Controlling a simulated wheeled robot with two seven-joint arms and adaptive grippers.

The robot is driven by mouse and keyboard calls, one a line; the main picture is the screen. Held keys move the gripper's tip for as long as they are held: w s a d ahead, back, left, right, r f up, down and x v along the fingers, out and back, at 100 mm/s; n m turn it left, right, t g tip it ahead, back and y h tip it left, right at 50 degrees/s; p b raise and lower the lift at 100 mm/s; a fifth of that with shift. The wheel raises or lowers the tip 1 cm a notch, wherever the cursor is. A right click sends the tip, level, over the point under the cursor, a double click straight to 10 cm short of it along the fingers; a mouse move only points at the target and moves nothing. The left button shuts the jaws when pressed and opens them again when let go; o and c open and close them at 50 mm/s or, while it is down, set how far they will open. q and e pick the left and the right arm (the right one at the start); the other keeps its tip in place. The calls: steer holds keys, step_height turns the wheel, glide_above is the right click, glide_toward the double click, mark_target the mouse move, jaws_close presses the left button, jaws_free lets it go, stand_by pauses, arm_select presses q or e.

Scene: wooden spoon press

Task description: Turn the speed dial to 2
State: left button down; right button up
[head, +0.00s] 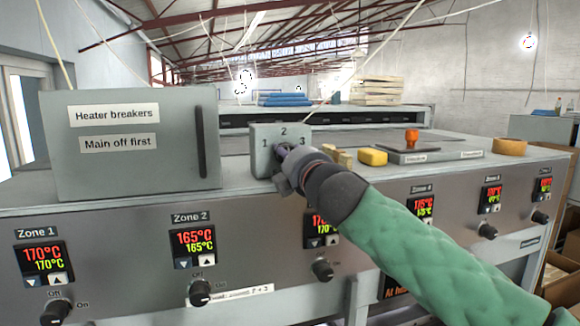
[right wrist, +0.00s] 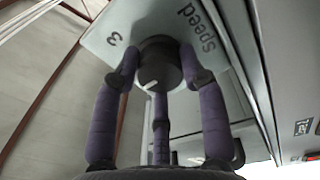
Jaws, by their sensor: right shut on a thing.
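The speed dial's grey box (head: 264,160) stands on the machine top in the head view, marked 1, 2 and 3. My right gripper (head: 284,156) reaches its front and hides most of the dial and its pointer there. In the right wrist view the dark round dial (right wrist: 160,63) sits between the purple fingers of my right gripper (right wrist: 163,72), which are shut on it. A white mark shows on the dial's lower left side. The 3 and the word Speed are readable beside it. The 2 is out of that view. My left gripper is not in view.
A grey heater breaker box (head: 130,165) with a dark handle stands left of the dial. Zone displays and knobs line the front panel (head: 120,275).

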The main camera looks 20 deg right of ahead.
steer(key=shift+m, duration=0.3)
steer(key=o, duration=1.1)
steer(key=shift+w+a, duration=0.1)
steer(key=shift+o, duration=0.2)
steer(key=shift+s, duration=0.25)
steer(key=s, duration=1.1)
steer(key=shift+s+d+f, duration=0.25)
steer(key=shift+d+f, duration=0.15)
